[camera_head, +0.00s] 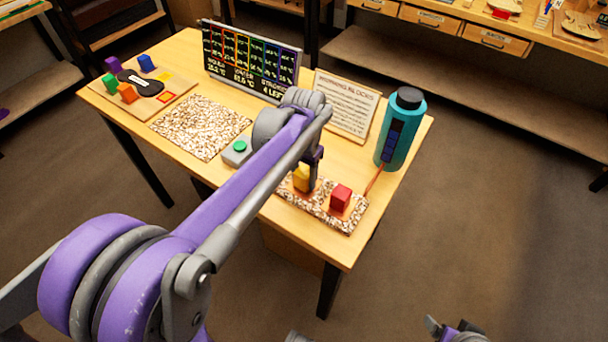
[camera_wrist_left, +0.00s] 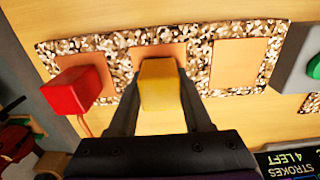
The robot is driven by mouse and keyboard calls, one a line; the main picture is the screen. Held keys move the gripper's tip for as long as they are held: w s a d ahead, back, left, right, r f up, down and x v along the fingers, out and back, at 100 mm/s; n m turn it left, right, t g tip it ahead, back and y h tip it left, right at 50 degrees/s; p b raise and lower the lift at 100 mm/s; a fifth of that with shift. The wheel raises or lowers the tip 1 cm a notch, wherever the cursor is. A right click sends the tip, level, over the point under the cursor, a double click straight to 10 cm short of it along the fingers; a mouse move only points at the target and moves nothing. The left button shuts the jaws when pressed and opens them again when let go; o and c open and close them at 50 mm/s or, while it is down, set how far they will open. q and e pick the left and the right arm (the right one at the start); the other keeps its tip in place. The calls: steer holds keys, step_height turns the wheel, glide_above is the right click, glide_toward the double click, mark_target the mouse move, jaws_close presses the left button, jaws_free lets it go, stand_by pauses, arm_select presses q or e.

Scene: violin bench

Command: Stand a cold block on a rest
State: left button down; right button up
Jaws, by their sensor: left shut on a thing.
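My left gripper (camera_head: 305,186) is shut on a yellow block (camera_wrist_left: 160,86), with one dark finger on each side of it. The yellow block also shows in the head view (camera_head: 301,178). It is at the middle orange pad (camera_wrist_left: 160,55) of a speckled rest strip (camera_wrist_left: 122,68); I cannot tell whether it touches the pad. A red block (camera_head: 340,197) stands on the end pad and also shows in the wrist view (camera_wrist_left: 72,92). The pad at the other end (camera_wrist_left: 237,64) is empty in the wrist view. Part of my right gripper (camera_head: 452,330) shows at the bottom edge.
A speckled mat (camera_head: 200,127), a green button (camera_head: 239,147), a display (camera_head: 249,58), a text card (camera_head: 346,104) and a teal bottle (camera_head: 401,130) are nearby.

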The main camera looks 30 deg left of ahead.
mark_target(304, 171)
arm_select(q)
steer(key=shift+f, duration=0.1)
steer(key=shift+c, duration=1.3)
jaws_free()
step_height(304, 171, up, 11)
steer(key=shift+f+p, duration=0.1)
steer(key=shift+p, duration=0.35)
